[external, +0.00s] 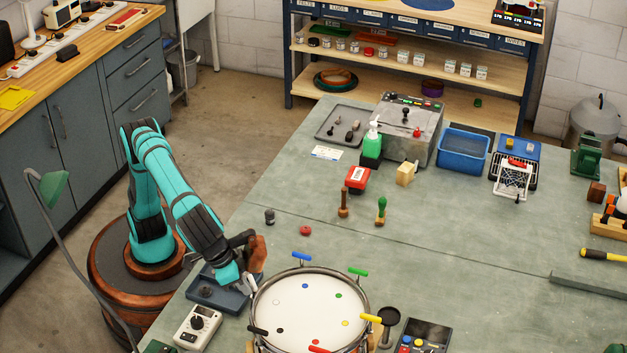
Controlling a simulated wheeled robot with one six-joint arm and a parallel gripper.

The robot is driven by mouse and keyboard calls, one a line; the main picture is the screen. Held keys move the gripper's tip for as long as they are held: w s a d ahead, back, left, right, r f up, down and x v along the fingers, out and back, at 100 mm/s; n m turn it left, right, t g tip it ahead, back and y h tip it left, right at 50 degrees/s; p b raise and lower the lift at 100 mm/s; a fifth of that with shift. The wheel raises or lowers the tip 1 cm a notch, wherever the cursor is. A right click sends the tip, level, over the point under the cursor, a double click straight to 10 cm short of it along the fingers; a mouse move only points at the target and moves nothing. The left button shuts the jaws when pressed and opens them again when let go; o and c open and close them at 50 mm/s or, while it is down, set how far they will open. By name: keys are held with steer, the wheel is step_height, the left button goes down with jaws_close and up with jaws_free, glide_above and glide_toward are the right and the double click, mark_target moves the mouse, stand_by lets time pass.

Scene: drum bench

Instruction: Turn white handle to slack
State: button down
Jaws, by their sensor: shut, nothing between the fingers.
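A round drum (300,310) with a pale head and metal rim stands at the front of the bench. Coloured handles sit around its rim: blue (302,257), green (357,272), yellow (371,318), red (318,349) and black (258,331). A small white piece (251,282) at the rim's upper left appears to be the white handle, partly hidden by my gripper. My gripper (244,287) is shut and empty, low beside that part of the rim. I cannot tell whether it touches the handle, nor how the handle is turned.
A dark blue tray (222,298) lies under my gripper, with a white meter box (197,327) in front. A brown glove-like object (257,252) stands close behind my gripper. A black pan-like item (389,318) is right of the drum. The bench right of the drum's far side is clear.

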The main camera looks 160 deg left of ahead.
mark_target(256, 286)
steer(key=shift+w+a, duration=0.45)
steer(key=shift+w, duration=0.05)
steer(key=shift+w+a, duration=0.15)
steer(key=shift+a, duration=0.15)
steer(key=shift+w+a, duration=0.1)
steer(key=shift+a, duration=0.15)
steer(key=shift+a+n, duration=0.1)
steer(key=shift+n, duration=0.2)
stand_by(1.4)
steer(key=shift+s+a, duration=0.4)
steer(key=shift+s, duration=0.25)
